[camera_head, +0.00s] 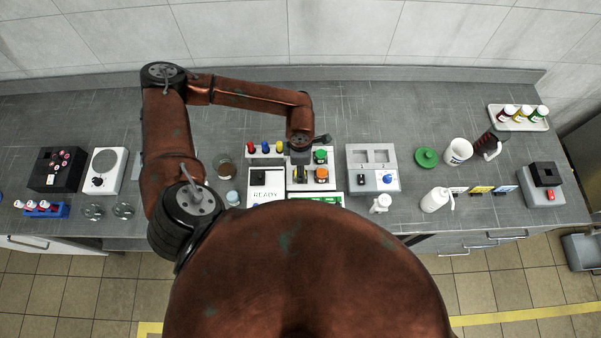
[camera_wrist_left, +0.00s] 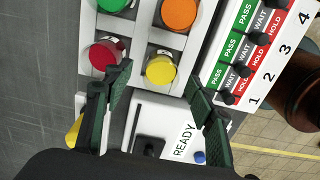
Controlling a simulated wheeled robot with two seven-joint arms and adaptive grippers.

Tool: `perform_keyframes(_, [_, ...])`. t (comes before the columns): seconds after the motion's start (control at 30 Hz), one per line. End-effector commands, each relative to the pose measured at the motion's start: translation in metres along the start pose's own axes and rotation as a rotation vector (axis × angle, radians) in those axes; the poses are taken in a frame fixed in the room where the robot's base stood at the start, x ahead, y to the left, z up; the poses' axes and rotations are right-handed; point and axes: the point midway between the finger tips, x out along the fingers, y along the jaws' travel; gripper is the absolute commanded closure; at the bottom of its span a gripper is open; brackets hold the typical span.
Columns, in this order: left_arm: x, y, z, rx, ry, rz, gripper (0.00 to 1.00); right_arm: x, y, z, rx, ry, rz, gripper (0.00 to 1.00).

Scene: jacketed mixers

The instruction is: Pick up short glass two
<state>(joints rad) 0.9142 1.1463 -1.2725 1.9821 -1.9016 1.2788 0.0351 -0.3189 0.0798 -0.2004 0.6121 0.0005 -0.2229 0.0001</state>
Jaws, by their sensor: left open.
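Two clear, low glass vessels stand side by side near the front left edge of the counter in the head view: one glass (camera_head: 93,211) and another glass (camera_head: 123,210). A glass with brown contents (camera_head: 225,169) stands further right, left of the white station. I cannot tell which is short glass two. My left gripper (camera_head: 300,158) is over the middle of the counter, well right of all these glasses. In the left wrist view its fingers (camera_wrist_left: 157,78) are apart and empty, over a white rack with coloured caps. My right gripper is not in view.
Under the gripper are the white jar rack (camera_wrist_left: 128,42) and a white READY unit (camera_head: 266,189). A PASS/WAIT/HOLD panel (camera_wrist_left: 250,60) lies beside them. A black device (camera_head: 57,168), a white plate device (camera_head: 105,170) and a blue tube rack (camera_head: 42,210) surround the left glasses.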

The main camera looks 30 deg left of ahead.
Motion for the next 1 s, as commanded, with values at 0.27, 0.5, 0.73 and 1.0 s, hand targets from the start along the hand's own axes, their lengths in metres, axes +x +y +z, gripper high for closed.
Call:
perform_keyframes(0.27, [0.027,0.000,-0.001,-0.001,0.000,-0.001,0.49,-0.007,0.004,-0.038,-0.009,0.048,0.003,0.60])
perform_keyframes(0.5, [0.028,0.000,-0.001,-0.001,-0.001,-0.001,0.52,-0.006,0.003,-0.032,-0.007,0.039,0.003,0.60])
perform_keyframes(0.73, [0.027,-0.001,-0.001,-0.002,0.000,-0.001,0.68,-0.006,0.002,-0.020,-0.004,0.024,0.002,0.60])
perform_keyframes(1.0, [0.027,-0.001,-0.001,-0.002,-0.001,-0.001,0.86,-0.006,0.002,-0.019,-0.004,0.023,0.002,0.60])
